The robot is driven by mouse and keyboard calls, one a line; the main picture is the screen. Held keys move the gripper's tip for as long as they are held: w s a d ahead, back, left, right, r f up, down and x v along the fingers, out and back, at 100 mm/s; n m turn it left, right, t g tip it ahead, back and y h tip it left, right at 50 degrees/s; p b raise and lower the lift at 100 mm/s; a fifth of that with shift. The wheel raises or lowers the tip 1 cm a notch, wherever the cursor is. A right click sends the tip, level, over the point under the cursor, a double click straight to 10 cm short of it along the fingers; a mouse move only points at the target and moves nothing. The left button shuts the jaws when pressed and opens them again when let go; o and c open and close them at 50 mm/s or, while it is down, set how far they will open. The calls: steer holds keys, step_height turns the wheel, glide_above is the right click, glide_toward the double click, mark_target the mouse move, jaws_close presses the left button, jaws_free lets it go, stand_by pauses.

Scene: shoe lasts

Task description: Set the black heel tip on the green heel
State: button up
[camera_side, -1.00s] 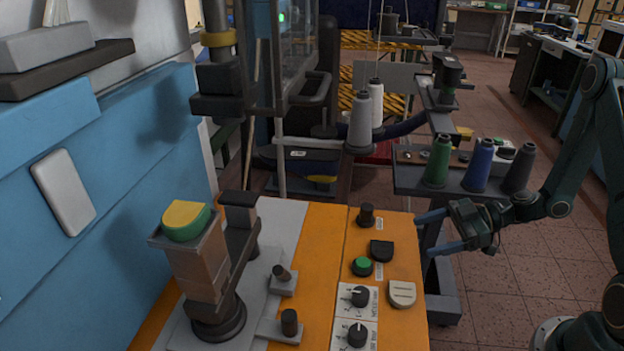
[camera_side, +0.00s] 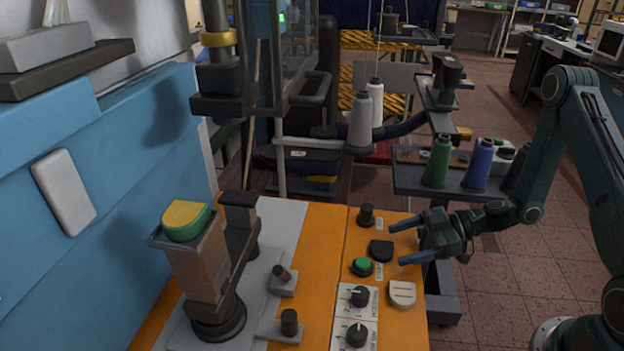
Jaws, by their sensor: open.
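The black heel tip (camera_side: 381,250) lies flat on the orange panel, right of a green push button. The green heel (camera_side: 188,228) with a yellow top face (camera_side: 186,213) sits on top of the brown post at the left. My gripper (camera_side: 397,244) comes in from the right with its blue fingers spread open and empty. Its fingertips are near the right edge of the panel, just right of the black heel tip. I cannot tell their exact height above the panel.
The orange panel (camera_side: 321,258) also carries a green button (camera_side: 362,266), a white heel-shaped piece (camera_side: 402,293), black knobs (camera_side: 360,296) and a short black post (camera_side: 366,214). Thread spools (camera_side: 437,162) stand on a shelf behind. A blue machine wall (camera_side: 110,190) borders the left.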

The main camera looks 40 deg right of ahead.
mark_target(381, 249)
steer(key=shift+x, duration=1.7)
steer(key=c, duration=1.1)
steer(key=shift+c, duration=0.2)
step_height(381, 249, up, 20)
